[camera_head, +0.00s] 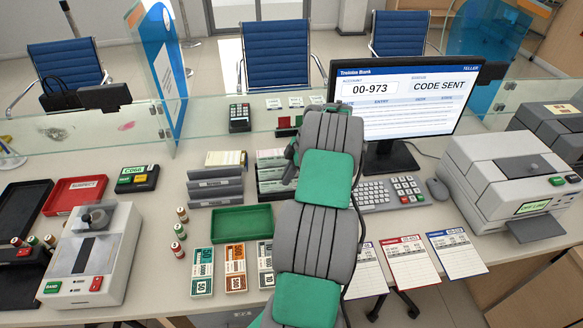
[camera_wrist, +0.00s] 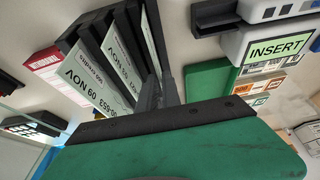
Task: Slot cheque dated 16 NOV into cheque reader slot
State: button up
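Upright cheques stand in a dark slotted rack in the wrist view. Two, a front cheque (camera_wrist: 103,80) and one beside it (camera_wrist: 122,60), read 09 NOV upside down. A third pale slip (camera_wrist: 153,38) is nearly edge-on, its date unreadable. My gripper (camera_wrist: 162,90) has its dark fingers close together at this slip's lower end; whether they grip it is unclear. In the head view the cheque rack (camera_head: 272,188) is left of my arm. A white machine with an INSERT screen (camera_wrist: 275,48), apparently the cheque reader, is at upper right; my arm seems to hide it in the head view.
A green tray (camera_head: 229,207) and banknote bundles (camera_head: 235,258) lie in front of the racks. Another rack (camera_head: 215,187) stands left. The monitor (camera_head: 405,100), keyboard (camera_head: 368,197) and printer (camera_head: 505,180) are to the right. A banding machine (camera_head: 92,255) is at front left.

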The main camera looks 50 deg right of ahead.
jog(key=shift+x, duration=1.45)
grip_shut()
jog(key=shift+r, duration=0.1)
notch_tip(320, 180, up, 11)
jog(key=p, duration=0.6)
jog(key=shift+r, duration=0.2)
dwell(0.8)
